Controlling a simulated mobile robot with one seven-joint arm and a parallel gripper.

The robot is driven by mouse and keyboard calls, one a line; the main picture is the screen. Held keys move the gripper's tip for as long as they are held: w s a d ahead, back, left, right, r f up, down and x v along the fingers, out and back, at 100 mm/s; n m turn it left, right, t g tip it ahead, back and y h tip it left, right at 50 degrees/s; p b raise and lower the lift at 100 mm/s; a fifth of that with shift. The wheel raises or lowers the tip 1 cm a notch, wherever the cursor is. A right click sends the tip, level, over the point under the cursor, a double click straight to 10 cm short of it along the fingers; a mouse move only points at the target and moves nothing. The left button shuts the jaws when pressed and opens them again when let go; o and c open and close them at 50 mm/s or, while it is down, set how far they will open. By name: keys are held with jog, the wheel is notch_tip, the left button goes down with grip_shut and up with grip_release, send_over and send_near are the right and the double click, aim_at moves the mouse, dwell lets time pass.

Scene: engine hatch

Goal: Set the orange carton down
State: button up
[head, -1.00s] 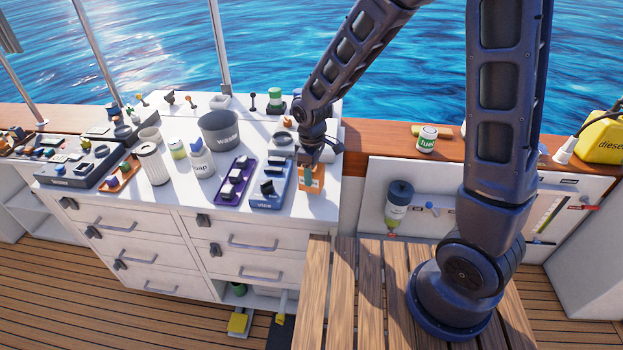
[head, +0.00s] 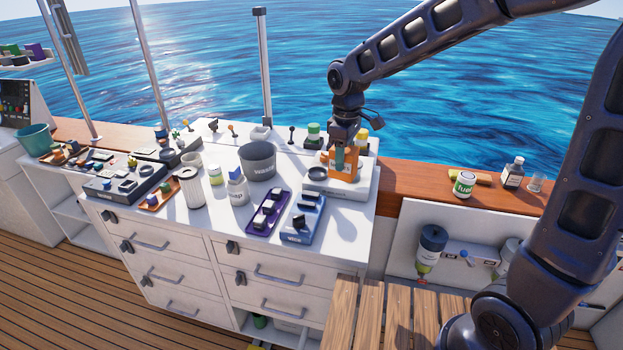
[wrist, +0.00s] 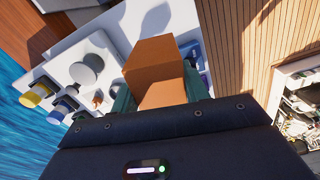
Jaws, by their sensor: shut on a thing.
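The orange carton (head: 344,168) is between the fingers of my gripper (head: 341,153), at the right end of the white counter (head: 215,221). It looks upright in the head view. In the wrist view the carton (wrist: 154,62) sticks out beyond the teal fingers of my gripper (wrist: 160,95), which are shut on its sides. A shadow lies on the white counter apart from the carton, so it appears held in the air. The carton's underside is hidden.
A white scale with a dark round pan (head: 317,174) is beside and below the carton. Bottles with green and yellow caps stand behind. Bare counter shows at the front right.

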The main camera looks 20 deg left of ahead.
jog(key=w+a+n, duration=0.1)
jog(key=w+a, duration=0.8)
jog(key=a, duration=0.3)
jog(key=w+a+n, duration=0.1)
jog(key=w+a, duration=0.9)
jog(key=a, duration=0.2)
notch_tip(320, 180, down, 20)
jog(key=shift+s+f, duration=0.1)
jog(key=shift+f, duration=0.15)
jog(key=o, duration=1)
jog(key=shift+o, duration=0.2)
notch_tip(320, 180, up, 12)
jog(key=shift+r, duration=0.2)
